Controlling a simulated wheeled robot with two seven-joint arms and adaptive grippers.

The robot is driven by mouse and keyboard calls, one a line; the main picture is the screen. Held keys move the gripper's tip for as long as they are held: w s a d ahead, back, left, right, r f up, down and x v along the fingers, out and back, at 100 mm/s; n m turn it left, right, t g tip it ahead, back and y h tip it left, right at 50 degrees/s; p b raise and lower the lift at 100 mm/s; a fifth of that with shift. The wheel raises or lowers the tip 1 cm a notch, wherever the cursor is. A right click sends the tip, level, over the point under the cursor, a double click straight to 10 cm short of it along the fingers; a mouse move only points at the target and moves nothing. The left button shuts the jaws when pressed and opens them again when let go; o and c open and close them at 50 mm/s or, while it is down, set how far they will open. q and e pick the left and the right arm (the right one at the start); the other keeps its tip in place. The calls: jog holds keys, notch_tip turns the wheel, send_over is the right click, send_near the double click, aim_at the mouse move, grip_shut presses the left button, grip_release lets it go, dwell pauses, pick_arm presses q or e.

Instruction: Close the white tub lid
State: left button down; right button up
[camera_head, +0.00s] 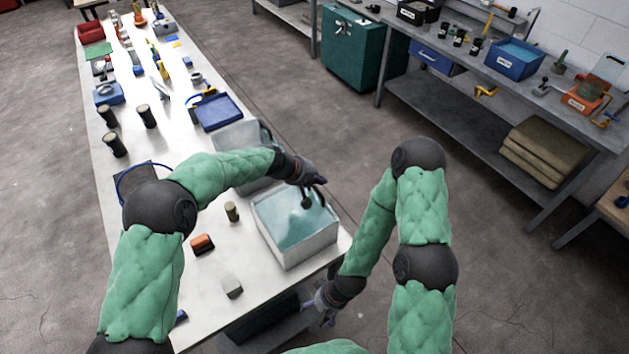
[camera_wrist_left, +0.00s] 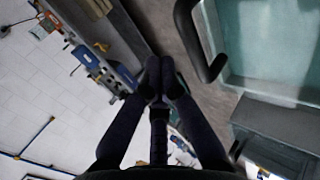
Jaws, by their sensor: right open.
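The white tub (camera_head: 297,252) stands at the right edge of the white table, with a pale teal, glassy-looking surface inside its rim. I cannot tell whether that surface is a lid or the inside. A curved black handle (camera_head: 308,198) shows at its far edge, and in the left wrist view the handle (camera_wrist_left: 205,45) lies just right of my fingers. My left gripper (camera_head: 318,183) is above the tub's far right side. In the wrist view its fingertips (camera_wrist_left: 159,72) are together with nothing visible between them. My right gripper (camera_head: 325,303) is open and low, beyond the table's near right edge.
A grey bin (camera_head: 240,137) stands behind the tub, partly hidden by my left arm. A small brown cylinder (camera_head: 231,211), an orange block (camera_head: 202,243) and a white block (camera_head: 232,287) lie left of the tub.

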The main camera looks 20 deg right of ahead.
pick_arm(q)
jog(key=shift+d+f+b, duration=0.25)
jog(key=shift+f+b, duration=0.05)
jog(key=shift+f, duration=0.35)
pick_arm(e)
jog(key=shift+f, duration=0.5)
